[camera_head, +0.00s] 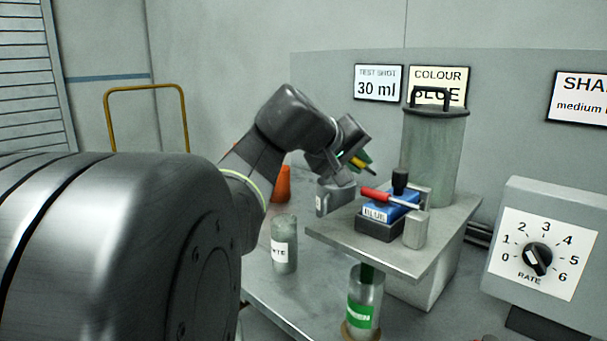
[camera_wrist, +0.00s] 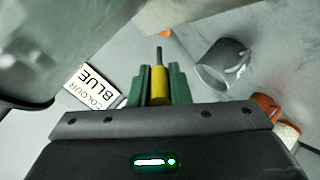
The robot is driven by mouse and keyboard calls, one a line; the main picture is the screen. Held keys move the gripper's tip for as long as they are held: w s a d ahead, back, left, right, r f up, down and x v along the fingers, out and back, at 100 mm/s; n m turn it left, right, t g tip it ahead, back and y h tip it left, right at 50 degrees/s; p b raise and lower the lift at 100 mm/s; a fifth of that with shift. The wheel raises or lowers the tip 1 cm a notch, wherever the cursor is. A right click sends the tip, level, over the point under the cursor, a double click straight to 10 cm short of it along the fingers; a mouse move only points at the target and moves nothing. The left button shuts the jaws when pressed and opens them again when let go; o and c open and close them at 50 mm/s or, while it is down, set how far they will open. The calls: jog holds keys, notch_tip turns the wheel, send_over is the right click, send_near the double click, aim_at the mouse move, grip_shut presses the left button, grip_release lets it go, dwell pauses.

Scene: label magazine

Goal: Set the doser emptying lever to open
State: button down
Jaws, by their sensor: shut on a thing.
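My gripper (camera_head: 358,160) is tilted down beside the doser stand, with green fingers. In the wrist view my gripper (camera_wrist: 158,72) is shut on a yellow handle (camera_wrist: 159,88) with a thin dark rod (camera_wrist: 159,54) sticking out beyond the fingers. The yellow handle is small in the head view (camera_head: 356,163); what its rod joins is hidden. A red-handled lever (camera_head: 377,194) lies across a blue block (camera_head: 391,209) labelled BLUE, below and right of my fingers, apparently apart from them. I cannot tell which handle is the emptying lever. No open or shut marking is readable.
A tall canister (camera_head: 431,155) stands behind the block on a raised platform (camera_head: 450,233). A green-labelled jar (camera_head: 363,315) is below its front edge. A white-labelled jar (camera_head: 284,243) and an orange item (camera_head: 282,185) are left. The rate dial box (camera_head: 560,205) is right.

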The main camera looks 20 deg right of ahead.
jog(key=shift+a+b, duration=0.1)
jog(key=shift+b, duration=0.3)
jog(key=c, duration=1.3)
grip_release()
jog(key=shift+f, duration=0.1)
jog(key=shift+c, duration=0.2)
jog(key=p+v, duration=0.2)
jog(key=v, duration=1.2)
jog(key=shift+f+p, duration=0.25)
jog(key=shift+p, duration=0.1)
jog(key=b+x, duration=0.2)
jog(key=x, duration=1.1)
jog(key=shift+w+d+b, duration=0.2)
jog(key=shift+d+b, duration=0.15)
jog(key=shift+d, duration=0.05)
